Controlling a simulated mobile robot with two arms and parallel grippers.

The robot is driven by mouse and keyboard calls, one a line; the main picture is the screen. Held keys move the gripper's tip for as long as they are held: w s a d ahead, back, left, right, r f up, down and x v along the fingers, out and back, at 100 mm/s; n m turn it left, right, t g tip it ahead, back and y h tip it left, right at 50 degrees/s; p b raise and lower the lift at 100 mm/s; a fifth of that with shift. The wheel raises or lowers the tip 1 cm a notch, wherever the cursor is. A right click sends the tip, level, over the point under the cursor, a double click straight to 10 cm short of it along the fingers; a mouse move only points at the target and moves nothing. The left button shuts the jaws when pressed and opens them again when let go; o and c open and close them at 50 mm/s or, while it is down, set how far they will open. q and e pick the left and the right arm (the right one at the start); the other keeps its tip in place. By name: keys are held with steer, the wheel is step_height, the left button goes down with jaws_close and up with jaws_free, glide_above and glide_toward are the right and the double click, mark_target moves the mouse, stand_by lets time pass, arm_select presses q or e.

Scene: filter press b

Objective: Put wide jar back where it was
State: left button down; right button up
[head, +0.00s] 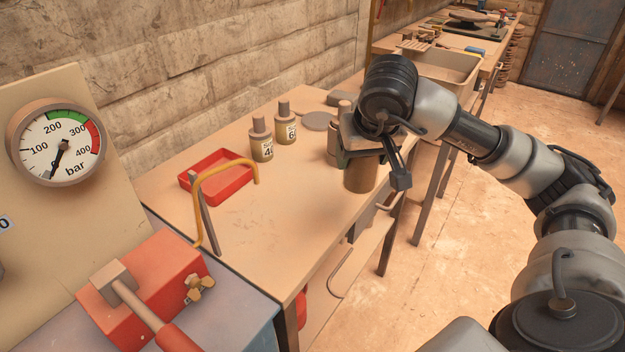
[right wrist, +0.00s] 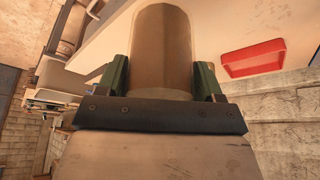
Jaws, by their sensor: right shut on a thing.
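The wide jar (head: 360,178) is a brown cylinder upright at the front right edge of the wooden table. My right gripper (head: 362,156) is shut on it from above, and the gripper and wrist hide its upper part. In the right wrist view the jar (right wrist: 161,50) sits between the two green fingers of the gripper (right wrist: 162,85). I cannot tell whether its base touches the table. My left gripper is not in view.
A flat grey disc (head: 319,121) lies behind my gripper. The table's front middle is clear. A basin (head: 445,71) stands farther back.

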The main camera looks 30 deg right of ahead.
steer(key=w+a+f, duration=0.1)
steer(key=w+f, duration=0.2)
steer(key=w+a+f+p, duration=0.1)
steer(key=w+f, duration=0.1)
steer(key=f, duration=0.1)
steer(key=w+a+f, duration=0.1)
steer(key=w+f, duration=0.2)
steer(key=shift+w+a+f, duration=0.2)
steer(key=shift+w+a, duration=0.05)
steer(key=shift+w, duration=0.05)
steer(key=shift+f, duration=0.15)
steer(key=o, duration=1)
